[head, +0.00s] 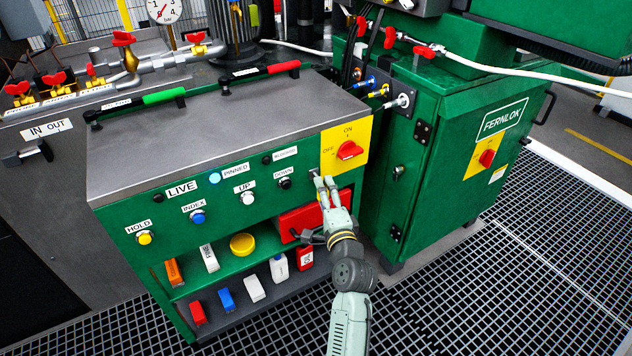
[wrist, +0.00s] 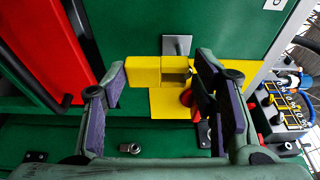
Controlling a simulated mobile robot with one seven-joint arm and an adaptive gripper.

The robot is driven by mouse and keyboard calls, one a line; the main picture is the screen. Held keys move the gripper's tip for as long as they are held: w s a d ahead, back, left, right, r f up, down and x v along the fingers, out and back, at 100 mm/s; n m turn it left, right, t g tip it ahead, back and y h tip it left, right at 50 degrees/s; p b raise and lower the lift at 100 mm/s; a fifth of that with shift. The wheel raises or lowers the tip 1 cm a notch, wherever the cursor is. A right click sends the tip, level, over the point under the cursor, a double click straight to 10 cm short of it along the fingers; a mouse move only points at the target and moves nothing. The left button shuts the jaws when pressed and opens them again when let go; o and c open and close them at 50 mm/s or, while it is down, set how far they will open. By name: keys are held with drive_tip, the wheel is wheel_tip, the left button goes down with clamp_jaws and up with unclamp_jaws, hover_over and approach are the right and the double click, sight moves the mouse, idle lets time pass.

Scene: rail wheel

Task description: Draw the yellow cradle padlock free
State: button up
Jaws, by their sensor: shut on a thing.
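The yellow padlock (wrist: 146,70) shows in the wrist view as a yellow block with a darker right end. It lies between the two fingers of my gripper (wrist: 161,77), which is shut on it. A small grey metal plate (wrist: 177,45) is right beside the padlock, at the green panel. I cannot tell whether the padlock is still joined to it. In the head view my gripper (head: 327,190) is at the cabinet front, just below the yellow ON/OFF plate (head: 338,160). The fingers hide the padlock there.
The red rotary switch (head: 349,150) sits on the yellow plate close above my gripper. A red panel (head: 300,222) is to the lower left. Below, shelves hold several small coloured items. The green FERNLOK cabinet (head: 455,150) stands close on the right. Floor grating in front is clear.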

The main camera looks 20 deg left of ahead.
drive_tip(key=shift+s+d, duration=0.1)
drive_tip(key=shift+d, duration=0.1)
drive_tip(key=shift+s+d+b, duration=0.35)
drive_tip(key=shift+s+d, duration=0.8)
drive_tip(key=shift+d, duration=0.25)
drive_tip(key=shift+s, duration=0.1)
